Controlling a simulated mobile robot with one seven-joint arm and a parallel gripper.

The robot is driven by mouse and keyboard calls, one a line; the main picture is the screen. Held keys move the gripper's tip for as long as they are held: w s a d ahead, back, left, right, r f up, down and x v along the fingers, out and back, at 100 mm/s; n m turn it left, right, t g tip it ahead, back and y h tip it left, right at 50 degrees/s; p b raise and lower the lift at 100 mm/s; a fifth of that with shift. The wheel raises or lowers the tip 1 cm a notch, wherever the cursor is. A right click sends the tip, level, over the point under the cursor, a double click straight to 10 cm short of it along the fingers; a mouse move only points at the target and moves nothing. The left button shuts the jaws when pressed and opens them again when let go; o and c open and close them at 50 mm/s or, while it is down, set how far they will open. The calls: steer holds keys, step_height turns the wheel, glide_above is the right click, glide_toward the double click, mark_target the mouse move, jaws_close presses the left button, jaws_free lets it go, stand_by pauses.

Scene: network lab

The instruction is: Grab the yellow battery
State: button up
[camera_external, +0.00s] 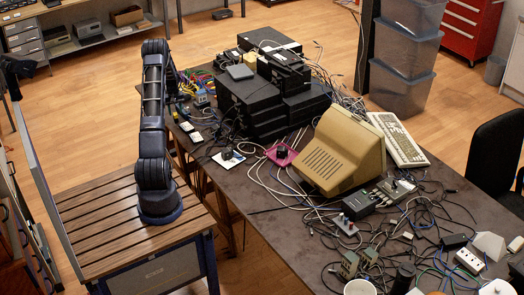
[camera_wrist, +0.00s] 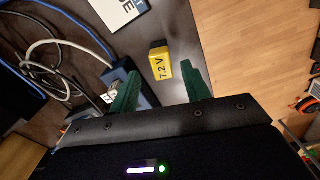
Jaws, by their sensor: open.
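The yellow battery (camera_wrist: 160,70) shows in the wrist view as a small yellow block with a dark end, marked "7.2 V". It lies on the dark tabletop (camera_wrist: 185,25). My gripper (camera_wrist: 158,68) has two green fingers spread apart, with nothing held between them. The battery appears between and just beyond the fingertips, with a gap on each side; its height below them is hard to tell. In the external view the gripper is largely hidden behind my arm, and I cannot make out the battery there.
In the wrist view, a blue device (camera_wrist: 120,72) sits close beside the left finger, with white and blue cables (camera_wrist: 45,45) to its left. A white card (camera_wrist: 122,12) lies above. The table edge is to the right. Stacked black boxes (camera_external: 250,105) and a beige monitor (camera_external: 335,150) crowd the table.

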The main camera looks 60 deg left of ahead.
mark_target(175, 113)
steer(key=f, duration=0.4)
steer(key=shift+s+f, duration=0.2)
jaws_close()
steer(key=shift+r, duration=0.1)
